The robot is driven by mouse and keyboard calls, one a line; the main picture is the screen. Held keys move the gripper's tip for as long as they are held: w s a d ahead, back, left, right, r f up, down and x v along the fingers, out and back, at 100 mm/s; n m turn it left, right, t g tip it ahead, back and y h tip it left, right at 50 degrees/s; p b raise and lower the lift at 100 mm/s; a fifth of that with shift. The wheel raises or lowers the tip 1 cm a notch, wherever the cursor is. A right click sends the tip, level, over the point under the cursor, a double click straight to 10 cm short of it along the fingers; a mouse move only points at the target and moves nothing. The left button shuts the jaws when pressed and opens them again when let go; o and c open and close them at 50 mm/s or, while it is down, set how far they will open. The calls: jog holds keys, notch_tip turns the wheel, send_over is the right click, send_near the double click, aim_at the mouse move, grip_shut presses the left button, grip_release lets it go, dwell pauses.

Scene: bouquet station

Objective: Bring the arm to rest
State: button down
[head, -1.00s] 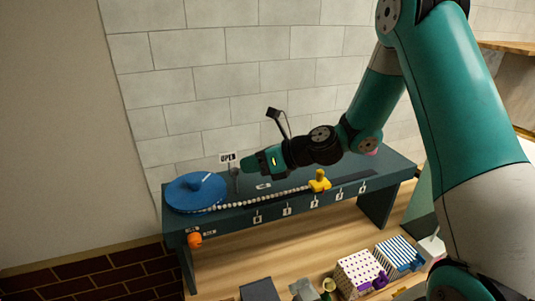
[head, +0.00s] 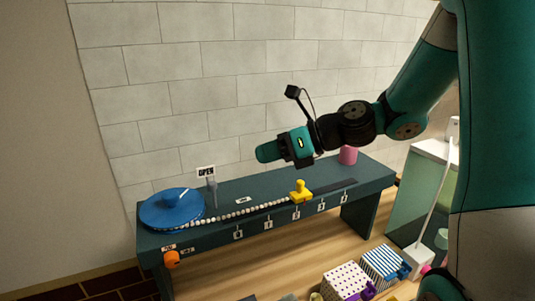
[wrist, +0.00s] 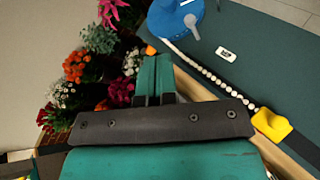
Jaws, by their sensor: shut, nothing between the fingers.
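My gripper (head: 268,151) is raised above the teal bench in the head view, pointing left and empty. Its fingers (wrist: 155,80) are pressed together in the wrist view, with nothing between them. My arm comes in from the upper right. The gripper is apart from everything on the bench.
The bench (head: 262,205) carries a blue disc (head: 165,212), a white bead string, a yellow knob (head: 300,190) and a pink cylinder (head: 348,155). An orange knob (head: 172,259) is on its front. Boxes (head: 346,281) stand below right. Flowers (wrist: 85,68) fill the wrist view's left.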

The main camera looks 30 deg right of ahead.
dwell(0.3)
jog(key=s+a+f+n+g+h+b, duration=0.2)
jog(key=s+a+f+n+g+b, duration=0.6)
jog(key=n, duration=1.1)
jog(key=s+a+f+n+h+b, duration=0.2)
jog(key=s+f+n+h+b, duration=0.2)
jog(key=s+f+n+b, duration=0.4)
jog(key=shift+s+a+f+n+h+b, duration=0.25)
jog(key=shift+s+f+n, duration=0.95)
jog(key=shift+s+n, duration=2.6)
jog(key=shift+w+n, duration=0.9)
jog(key=shift+w, duration=0.15)
